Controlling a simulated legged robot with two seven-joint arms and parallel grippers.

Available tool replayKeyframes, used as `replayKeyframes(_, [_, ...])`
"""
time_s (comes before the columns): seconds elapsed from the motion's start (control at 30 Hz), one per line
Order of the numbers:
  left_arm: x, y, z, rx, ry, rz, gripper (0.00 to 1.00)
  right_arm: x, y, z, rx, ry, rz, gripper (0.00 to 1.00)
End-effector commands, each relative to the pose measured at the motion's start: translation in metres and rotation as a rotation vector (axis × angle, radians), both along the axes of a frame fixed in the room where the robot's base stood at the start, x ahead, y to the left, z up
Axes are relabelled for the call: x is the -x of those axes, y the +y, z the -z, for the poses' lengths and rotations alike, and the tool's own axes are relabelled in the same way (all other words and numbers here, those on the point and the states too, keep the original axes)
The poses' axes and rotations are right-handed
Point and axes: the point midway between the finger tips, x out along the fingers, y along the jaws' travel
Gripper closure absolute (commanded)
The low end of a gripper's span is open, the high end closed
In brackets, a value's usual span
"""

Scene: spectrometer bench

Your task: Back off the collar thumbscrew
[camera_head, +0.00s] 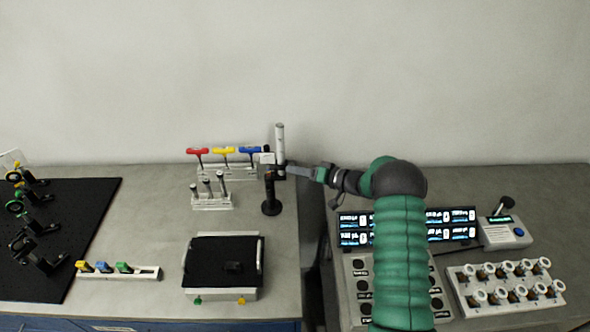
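A silver upright post (280,141) stands near the back edge of the left bench, with a dark collar-like part low on it. A small pale block (267,158) sits just left of the post. The thumbscrew itself is too small to make out. My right gripper (287,168) reaches in from the right, pointing left, with its tips at the lower part of the post. The tips overlap the dark part, so I cannot tell whether they touch it or are closed. My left gripper is not in view.
A black post on a round base (271,207) stands just in front. Red, yellow and blue T-handle tools (223,151) stand in a rack to the left. A black-topped tray (222,291) lies nearer. A gap separates the benches.

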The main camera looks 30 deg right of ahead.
Motion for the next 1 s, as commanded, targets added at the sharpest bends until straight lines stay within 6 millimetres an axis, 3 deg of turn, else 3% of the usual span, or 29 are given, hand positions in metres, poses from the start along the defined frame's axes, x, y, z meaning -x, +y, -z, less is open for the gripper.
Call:
replayKeyframes(0.37, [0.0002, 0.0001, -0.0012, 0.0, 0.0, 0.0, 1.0, -0.0122, 0.0047, 0.0042, 0.0, 0.001, 0.001, 0.63])
replayKeyframes(0.67, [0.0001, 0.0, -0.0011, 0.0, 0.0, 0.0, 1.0, -0.0111, 0.0038, 0.0039, 0.0, 0.001, 0.001, 1.0])
replayKeyframes(1.0, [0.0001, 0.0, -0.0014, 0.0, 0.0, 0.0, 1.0, -0.0106, 0.0031, 0.0043, 0.006, 0.002, 0.003, 1.0])
